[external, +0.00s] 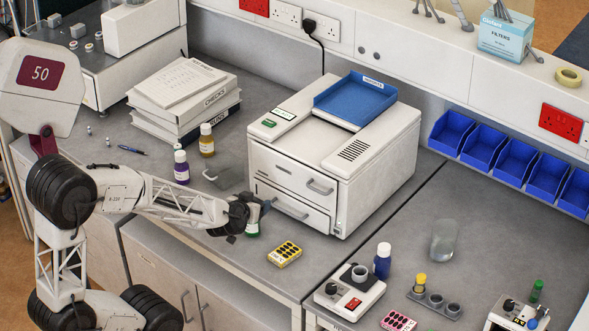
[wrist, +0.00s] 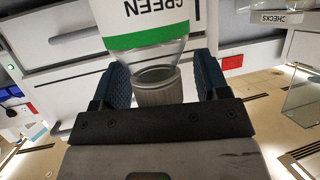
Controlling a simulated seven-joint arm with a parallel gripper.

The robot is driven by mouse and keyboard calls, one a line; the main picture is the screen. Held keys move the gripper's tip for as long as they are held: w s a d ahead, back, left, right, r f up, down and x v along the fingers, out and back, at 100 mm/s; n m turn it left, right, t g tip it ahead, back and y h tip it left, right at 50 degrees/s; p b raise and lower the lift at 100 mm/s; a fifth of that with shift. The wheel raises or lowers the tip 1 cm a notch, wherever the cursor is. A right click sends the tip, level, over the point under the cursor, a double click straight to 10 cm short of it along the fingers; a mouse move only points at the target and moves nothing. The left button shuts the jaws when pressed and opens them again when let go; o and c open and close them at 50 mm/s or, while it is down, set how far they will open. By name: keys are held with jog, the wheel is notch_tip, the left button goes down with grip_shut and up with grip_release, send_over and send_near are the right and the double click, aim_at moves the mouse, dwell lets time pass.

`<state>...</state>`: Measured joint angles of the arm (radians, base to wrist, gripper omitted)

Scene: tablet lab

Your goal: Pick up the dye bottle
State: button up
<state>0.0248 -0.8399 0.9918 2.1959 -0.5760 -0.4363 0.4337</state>
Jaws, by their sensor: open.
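A dye bottle with a green band and the word GREEN (wrist: 150,22) fills the top of the wrist view, upside down in that picture. Its ribbed grey cap (wrist: 157,92) lies between the two blue pads of my gripper (wrist: 162,68), with a gap visible on each side. My gripper is open. In the external view my gripper (external: 250,213) is at the green bottle (external: 252,229), which stands on the bench in front of the white drawer unit and is partly hidden by the gripper. Other bottles are purple (external: 181,168), yellow (external: 207,141) and blue (external: 383,261).
The white drawer unit (external: 372,171) stands just behind the green bottle. A stirrer-like device (external: 345,298) stands farther right.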

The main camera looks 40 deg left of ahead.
jog(key=shift+c, duration=0.4)
grip_shut()
jog(key=shift+r, duration=0.15)
jog(key=shift+r, duration=1.7)
jog(key=s+r, duration=0.1)
jog(key=s, duration=1.4)
jog(key=shift+s+d+r, duration=0.2)
jog(key=shift+s+d, duration=0.15)
jog(key=shift+d, duration=0.1)
jog(key=shift+s, duration=0.15)
